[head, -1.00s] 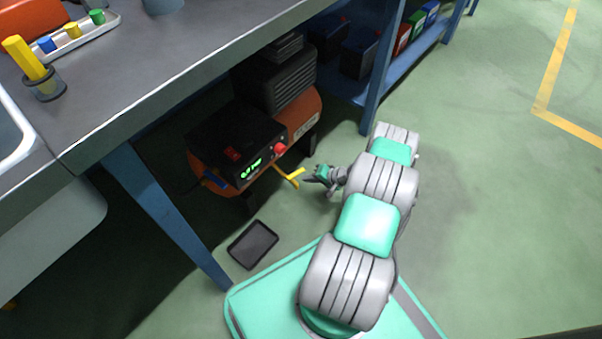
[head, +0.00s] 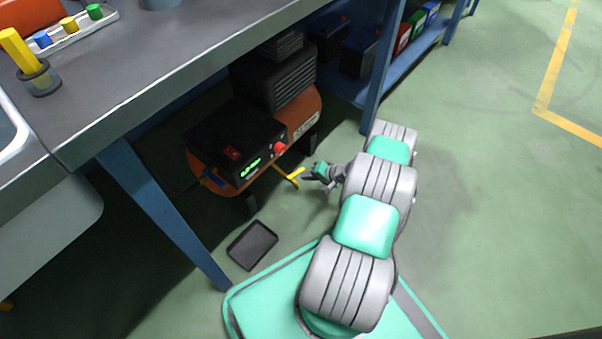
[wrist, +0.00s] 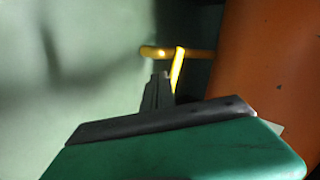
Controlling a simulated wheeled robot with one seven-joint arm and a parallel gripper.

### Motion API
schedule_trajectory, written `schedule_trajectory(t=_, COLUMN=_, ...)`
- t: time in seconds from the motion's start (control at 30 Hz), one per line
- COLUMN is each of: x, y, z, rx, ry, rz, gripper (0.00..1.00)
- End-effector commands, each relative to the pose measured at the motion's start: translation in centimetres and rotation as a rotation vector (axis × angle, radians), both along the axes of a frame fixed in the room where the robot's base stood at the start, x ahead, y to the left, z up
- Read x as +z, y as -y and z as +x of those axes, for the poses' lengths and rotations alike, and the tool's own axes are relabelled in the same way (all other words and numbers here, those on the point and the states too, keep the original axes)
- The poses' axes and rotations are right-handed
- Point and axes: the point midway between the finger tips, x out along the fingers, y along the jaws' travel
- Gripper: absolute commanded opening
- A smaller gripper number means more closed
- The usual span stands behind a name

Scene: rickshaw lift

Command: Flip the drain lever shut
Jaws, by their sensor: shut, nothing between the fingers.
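The yellow drain lever (head: 290,176) sticks out from the lower front of the orange compressor tank (head: 312,103) under the bench. In the wrist view the yellow lever (wrist: 178,65) has a crossbar at its top and a stem leading down beside my gripper. My gripper (head: 309,174) is shut and empty, its tip close to the lever's right end. In the wrist view my gripper's fingertips (wrist: 159,76) lie just left of the stem. I cannot tell whether they touch it. The orange tank (wrist: 265,75) fills the right side there.
A dark tray (head: 252,245) lies on the floor below the compressor. A blue bench leg (head: 165,210) stands to the left. The control box with a red knob (head: 280,146) sits above the lever. The green floor to the right is open.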

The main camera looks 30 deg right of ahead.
Motion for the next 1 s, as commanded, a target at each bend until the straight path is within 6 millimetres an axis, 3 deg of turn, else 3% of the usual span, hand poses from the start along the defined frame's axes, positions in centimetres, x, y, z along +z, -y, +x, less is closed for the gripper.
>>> schedule_trajectory(t=1.0, x=0.0, y=-0.1, z=1.1, rx=0.000, ry=0.000, rz=0.000, gripper=0.00)
